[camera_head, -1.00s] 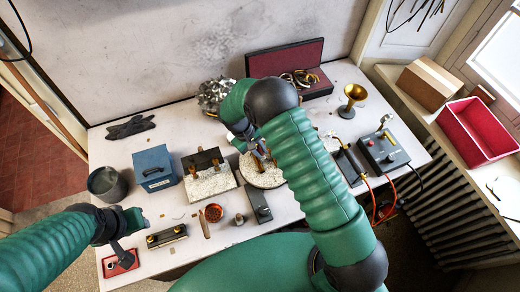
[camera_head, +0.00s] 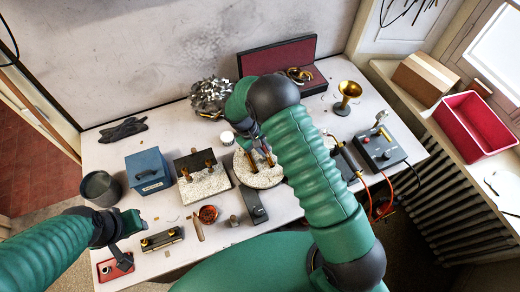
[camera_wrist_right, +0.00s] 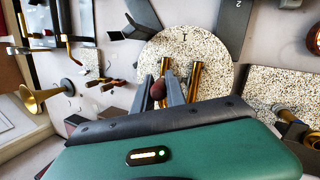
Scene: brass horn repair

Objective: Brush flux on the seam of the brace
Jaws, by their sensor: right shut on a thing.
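The round speckled board (camera_head: 258,178) sits mid-bench, with upright brass tubes of the brace (camera_wrist_right: 194,80) on it in the right wrist view. My right gripper (camera_head: 262,148) is low over this board; in the right wrist view its fingers (camera_wrist_right: 164,88) are shut on a thin tool with a reddish-brown rounded end (camera_wrist_right: 158,90), likely the brush. The tool's tip and any contact with the seam are hidden. My left gripper (camera_head: 126,232) is over the front left of the bench, its finger gap unclear. A small reddish pot (camera_head: 208,214) stands near the front.
A rectangular speckled board (camera_head: 205,183) with brass parts stands left of the round one. A dark block (camera_head: 252,206) lies in front. A white-lidded jar (camera_head: 227,138) stands behind. A brass bell (camera_head: 346,94) and control box (camera_head: 380,148) are right. A blue box (camera_head: 148,170) is left.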

